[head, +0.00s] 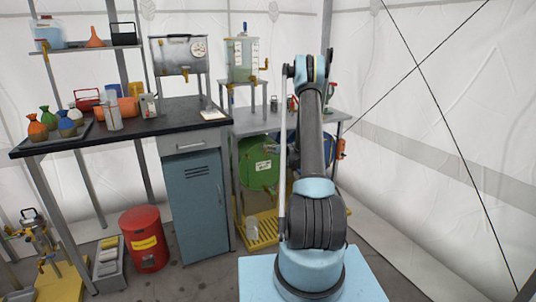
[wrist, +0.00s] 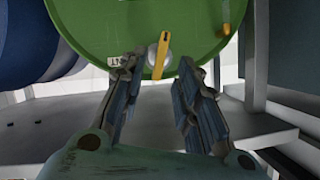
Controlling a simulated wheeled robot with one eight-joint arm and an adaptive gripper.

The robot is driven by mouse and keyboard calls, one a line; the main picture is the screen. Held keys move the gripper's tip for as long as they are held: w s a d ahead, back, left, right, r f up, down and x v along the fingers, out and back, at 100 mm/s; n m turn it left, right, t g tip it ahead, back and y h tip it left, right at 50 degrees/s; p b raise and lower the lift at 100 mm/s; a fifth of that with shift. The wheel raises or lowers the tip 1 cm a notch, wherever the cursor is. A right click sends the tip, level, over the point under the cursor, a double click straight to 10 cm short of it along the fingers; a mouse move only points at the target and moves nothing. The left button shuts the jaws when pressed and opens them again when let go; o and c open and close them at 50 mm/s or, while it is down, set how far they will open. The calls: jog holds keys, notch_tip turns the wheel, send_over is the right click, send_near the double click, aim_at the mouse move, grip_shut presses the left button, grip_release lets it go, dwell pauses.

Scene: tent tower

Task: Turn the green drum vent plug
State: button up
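The green drum (head: 262,168) lies on its side under the grey bench, with its round end facing out. It fills the top of the wrist view (wrist: 110,25). A round silver fitting with a yellow bar handle, seemingly the vent plug (wrist: 160,58), sits on the drum's end near the lower rim in that view. My gripper (wrist: 158,65) is open, its two fingers on either side of the yellow handle with gaps between. Whether the fingertips reach its depth is hard to tell.
A blue drum (wrist: 30,40) lies beside the green one. A smaller orange handle (wrist: 226,29) is on the green drum's end. The grey bench (head: 262,122) and its leg are close by. A yellow slatted tray (head: 262,230) and a red bin (head: 145,240) stand below.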

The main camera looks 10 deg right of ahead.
aim_at(266, 149)
jog(key=x, duration=0.6)
jog(key=shift+a+f, duration=0.1)
grip_shut()
